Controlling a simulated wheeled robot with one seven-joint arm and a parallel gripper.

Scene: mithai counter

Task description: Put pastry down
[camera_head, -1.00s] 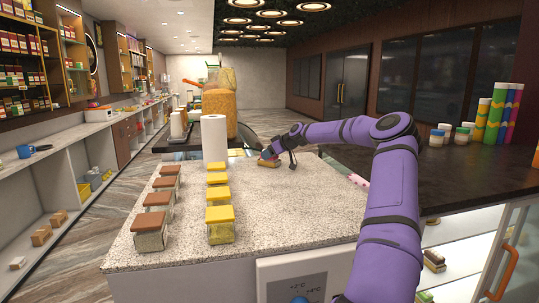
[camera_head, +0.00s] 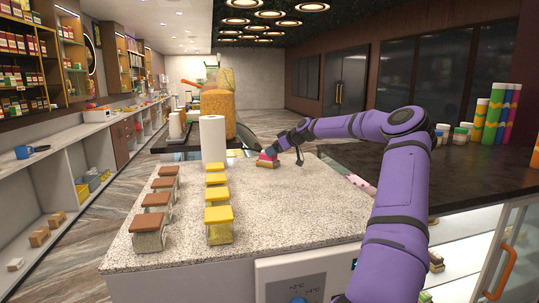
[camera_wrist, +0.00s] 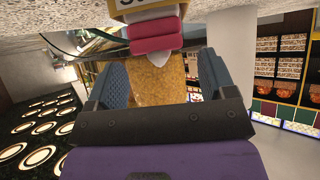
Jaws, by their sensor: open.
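The pastry looks like a pink, layered piece (camera_head: 267,157) on the far part of the speckled counter (camera_head: 290,205), low over a tan-yellow base (camera_head: 265,165). In the wrist view, which is upside down, the pink layers (camera_wrist: 155,38) show just beyond my fingertips, with a white part beside them. A yellow block with dark marks (camera_wrist: 150,10) adjoins them, cut by the frame edge. My gripper (camera_head: 271,151) is just above and to the right of the pink piece. In the wrist view my gripper (camera_wrist: 163,62) has its fingers spread, with nothing between them.
A white paper roll (camera_head: 213,138) stands left of the gripper. Two rows of jars, with brown lids (camera_head: 157,199) and yellow lids (camera_head: 217,195), fill the counter's left side. A large orange-filled container (camera_head: 218,104) stands behind.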

